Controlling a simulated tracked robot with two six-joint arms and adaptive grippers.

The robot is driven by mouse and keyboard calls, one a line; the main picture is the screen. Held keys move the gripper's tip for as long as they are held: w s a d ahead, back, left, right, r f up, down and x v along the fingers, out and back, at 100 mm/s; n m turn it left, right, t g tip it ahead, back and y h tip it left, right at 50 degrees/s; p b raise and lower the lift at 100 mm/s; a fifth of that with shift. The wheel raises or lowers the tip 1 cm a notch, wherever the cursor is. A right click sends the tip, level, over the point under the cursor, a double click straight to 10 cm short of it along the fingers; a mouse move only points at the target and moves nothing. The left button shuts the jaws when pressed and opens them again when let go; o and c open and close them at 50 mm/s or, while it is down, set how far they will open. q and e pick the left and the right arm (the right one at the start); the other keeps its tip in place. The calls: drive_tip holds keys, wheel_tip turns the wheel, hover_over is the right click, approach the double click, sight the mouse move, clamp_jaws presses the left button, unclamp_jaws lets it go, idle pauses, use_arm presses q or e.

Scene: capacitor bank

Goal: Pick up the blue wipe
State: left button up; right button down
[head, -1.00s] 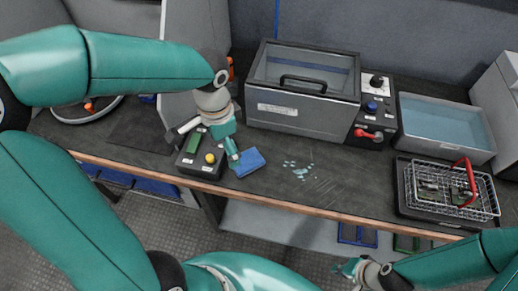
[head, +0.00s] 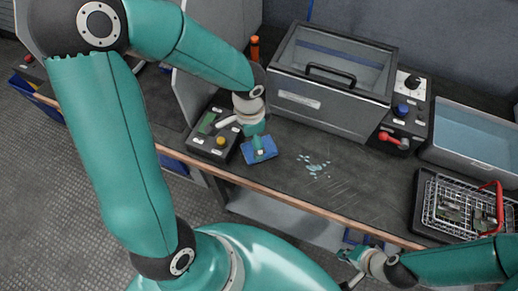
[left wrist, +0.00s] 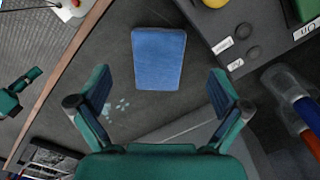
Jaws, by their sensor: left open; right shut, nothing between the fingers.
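The blue wipe (head: 266,158) lies flat on the dark bench top, beside the black control box. In the left wrist view the wipe (left wrist: 158,58) lies just beyond the fingertips, roughly centred between them. My left gripper (head: 258,146) points down over the wipe and hides part of it in the head view. In the left wrist view its two fingers (left wrist: 160,88) are spread wide with nothing between them. My right gripper (head: 349,268) is shut and empty, low in front of the bench's front edge, far from the wipe.
The control box (head: 212,133) with a yellow button stands left of the wipe. A grey lidded tank (head: 322,108) stands behind. Pale spill spots (head: 314,168) mark the bench to the right. A wire basket (head: 455,208) and an open water tub (head: 475,140) are farther right.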

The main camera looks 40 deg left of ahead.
use_arm(q)
drive_tip(key=shift+w+d+f+b, duration=0.1)
drive_tip(key=shift+f+b, duration=0.1)
drive_tip(key=shift+f, duration=1.25)
drive_tip(key=shift+w+d+f+b, duration=0.1)
drive_tip(key=shift+f+b, duration=0.05)
drive_tip(key=shift+f, duration=1.3)
drive_tip(key=c, duration=1.1)
drive_tip(key=shift+r, duration=0.2)
drive_tip(key=shift+r, duration=0.6)
wheel_tip(320, 180, up, 19)
drive_tip(key=p, duration=0.3)
drive_tip(key=shift+f, duration=0.2)
